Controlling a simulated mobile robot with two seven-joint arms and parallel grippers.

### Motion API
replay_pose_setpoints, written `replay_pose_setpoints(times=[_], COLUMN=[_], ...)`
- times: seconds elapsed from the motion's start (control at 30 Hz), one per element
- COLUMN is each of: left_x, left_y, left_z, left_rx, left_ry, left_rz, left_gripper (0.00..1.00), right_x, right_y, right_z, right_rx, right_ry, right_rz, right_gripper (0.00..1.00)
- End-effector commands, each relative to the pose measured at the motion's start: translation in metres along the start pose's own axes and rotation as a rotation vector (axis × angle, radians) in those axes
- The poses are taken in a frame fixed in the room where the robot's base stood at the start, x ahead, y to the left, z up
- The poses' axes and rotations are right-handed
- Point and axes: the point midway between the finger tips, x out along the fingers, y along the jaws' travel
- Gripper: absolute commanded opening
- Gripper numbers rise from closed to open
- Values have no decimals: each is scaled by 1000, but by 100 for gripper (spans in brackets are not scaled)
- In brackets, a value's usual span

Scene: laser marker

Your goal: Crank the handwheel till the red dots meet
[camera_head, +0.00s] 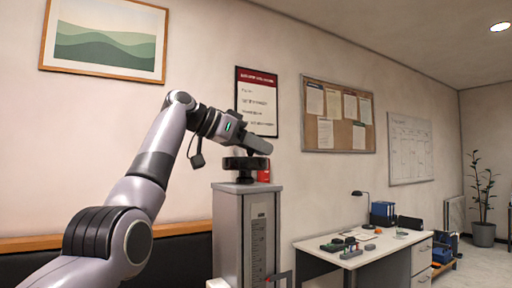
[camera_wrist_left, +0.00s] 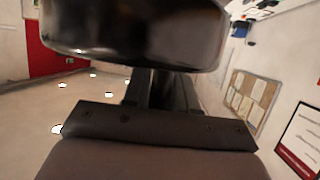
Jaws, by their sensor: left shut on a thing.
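The black handwheel (camera_head: 245,163) sits flat on top of a grey column (camera_head: 228,235) with a scale on its front face. My left gripper (camera_head: 262,147) reaches in from the left, at the top of the handwheel. In the left wrist view, a dark glossy rounded part (camera_wrist_left: 135,35) fills the top, at the fingers of my left gripper (camera_wrist_left: 165,92), which are shut on it. It looks like part of the handwheel. The exact contact is hidden in the head view. No red dots can be made out. My right gripper is not in view.
A red object (camera_head: 264,172) shows just behind the handwheel. A white desk (camera_head: 340,262) with small tools, a lamp and blue binders (camera_head: 382,213) stands to the right. A dark bench back (camera_head: 180,258) runs along the wall at left.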

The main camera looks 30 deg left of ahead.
Motion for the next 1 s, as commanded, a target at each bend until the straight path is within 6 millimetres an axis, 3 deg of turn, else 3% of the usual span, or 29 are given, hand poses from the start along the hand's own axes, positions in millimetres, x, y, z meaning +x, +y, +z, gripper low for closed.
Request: replay_pose_setpoints(times=[1.0], left_x=[1], left_y=[4], left_z=[-1], left_rx=[30], left_ry=[0], left_rz=[71], left_gripper=[0], right_x=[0], right_y=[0], right_z=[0], right_rx=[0], right_ry=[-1], right_rz=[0], right_gripper=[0])
